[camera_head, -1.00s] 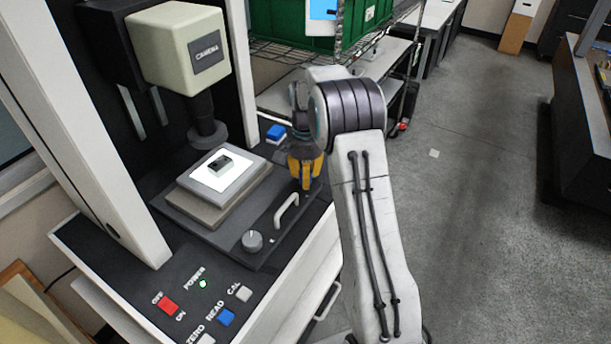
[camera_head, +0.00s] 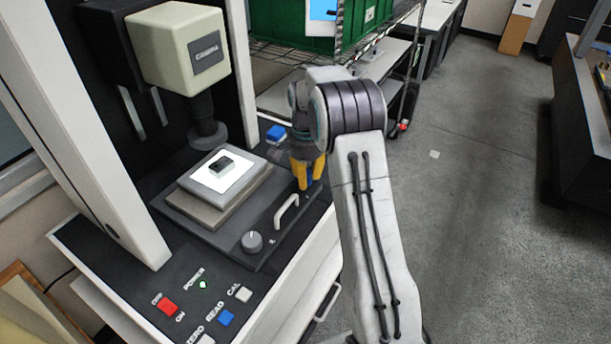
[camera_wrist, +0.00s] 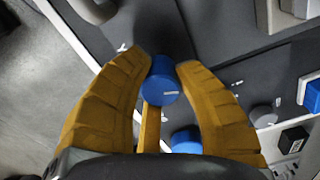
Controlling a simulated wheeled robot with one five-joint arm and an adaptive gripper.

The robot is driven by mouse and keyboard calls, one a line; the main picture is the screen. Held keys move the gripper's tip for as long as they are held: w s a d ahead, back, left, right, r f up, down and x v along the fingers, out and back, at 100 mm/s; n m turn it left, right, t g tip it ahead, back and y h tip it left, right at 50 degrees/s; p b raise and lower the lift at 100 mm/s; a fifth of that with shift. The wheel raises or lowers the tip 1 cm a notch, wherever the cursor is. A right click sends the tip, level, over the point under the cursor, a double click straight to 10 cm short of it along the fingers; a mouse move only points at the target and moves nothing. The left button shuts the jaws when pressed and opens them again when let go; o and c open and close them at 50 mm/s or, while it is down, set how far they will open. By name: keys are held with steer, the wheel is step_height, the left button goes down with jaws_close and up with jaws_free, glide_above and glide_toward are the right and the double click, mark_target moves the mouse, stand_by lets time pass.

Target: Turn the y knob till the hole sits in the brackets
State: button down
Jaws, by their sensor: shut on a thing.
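The y knob, a blue cylinder with a white mark (camera_wrist: 163,80), sits between my gripper's yellow fingers in the wrist view. My gripper (camera_wrist: 165,72) is shut on it. In the head view my gripper (camera_head: 306,181) is at the right edge of the machine's dark stage base (camera_head: 225,232), pointing down, and mostly hides the knob. The small dark part with the hole (camera_head: 221,165) lies on the lit white plate (camera_head: 203,179), under the camera head (camera_head: 180,45). The hole's place against the brackets cannot be told, as no readable screen shows.
A grey knob (camera_head: 252,241) and a pale handle (camera_head: 287,211) stand on the stage base. Power, read, zero and cal buttons (camera_head: 227,317) are at the front. Green crate (camera_head: 290,22) on a rack behind; open floor to the right.

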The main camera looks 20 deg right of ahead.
steer(key=c, duration=0.9)
jaws_free()
steer(key=shift+o, duration=0.2)
step_height(320, 180, up, 12)
stand_by(0.3)
